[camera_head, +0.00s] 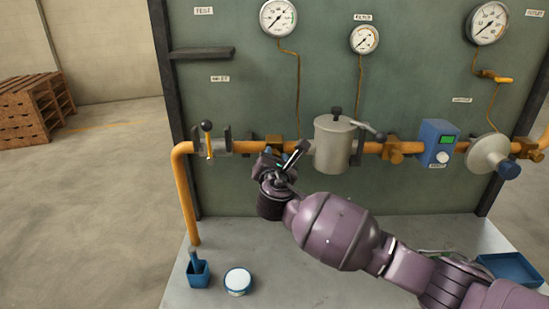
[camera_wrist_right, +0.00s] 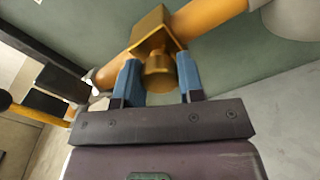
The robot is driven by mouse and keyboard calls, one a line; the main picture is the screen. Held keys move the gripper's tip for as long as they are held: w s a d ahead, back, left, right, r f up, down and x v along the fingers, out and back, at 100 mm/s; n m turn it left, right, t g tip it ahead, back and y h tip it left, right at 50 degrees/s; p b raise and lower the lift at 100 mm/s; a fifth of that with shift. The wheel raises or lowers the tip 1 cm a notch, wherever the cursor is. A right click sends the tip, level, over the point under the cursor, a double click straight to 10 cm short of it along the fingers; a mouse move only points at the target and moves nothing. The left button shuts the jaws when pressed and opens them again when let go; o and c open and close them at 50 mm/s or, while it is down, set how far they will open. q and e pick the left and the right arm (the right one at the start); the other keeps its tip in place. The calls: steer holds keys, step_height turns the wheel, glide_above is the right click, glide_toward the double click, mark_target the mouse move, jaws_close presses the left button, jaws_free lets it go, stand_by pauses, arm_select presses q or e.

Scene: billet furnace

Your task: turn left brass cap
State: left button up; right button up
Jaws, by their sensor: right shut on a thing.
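The left brass cap (camera_wrist_right: 159,74) is a round brass piece under a square brass block on the orange pipe, in the right wrist view. My right gripper (camera_wrist_right: 161,80) has its blue fingers on either side of the cap and is shut on it. In the head view, the right gripper (camera_head: 281,158) is at the pipe, left of the grey filter housing (camera_head: 332,146). The brass block (camera_head: 273,142) shows just behind it, and the cap is hidden there by the gripper. A second brass fitting (camera_head: 392,151) sits right of the housing. My left gripper is not in view.
A lever valve (camera_head: 208,140) is left on the orange pipe (camera_head: 184,200). A blue box (camera_head: 438,142) and a grey disc-shaped regulator (camera_head: 487,154) are right.

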steer(key=m, duration=0.4)
steer(key=shift+f, duration=0.15)
steer(key=m+b, duration=0.1)
steer(key=m, duration=0.2)
steer(key=shift+m, duration=0.3)
steer(key=m, duration=0.3)
steer(key=shift+f+m+b, duration=0.1)
steer(key=shift+m+b, duration=0.2)
steer(key=shift+b, duration=0.1)
steer(key=shift+m+b, duration=0.45)
steer(key=shift+m, duration=1.35)
steer(key=o, duration=0.9)
steer(key=shift+s, duration=0.1)
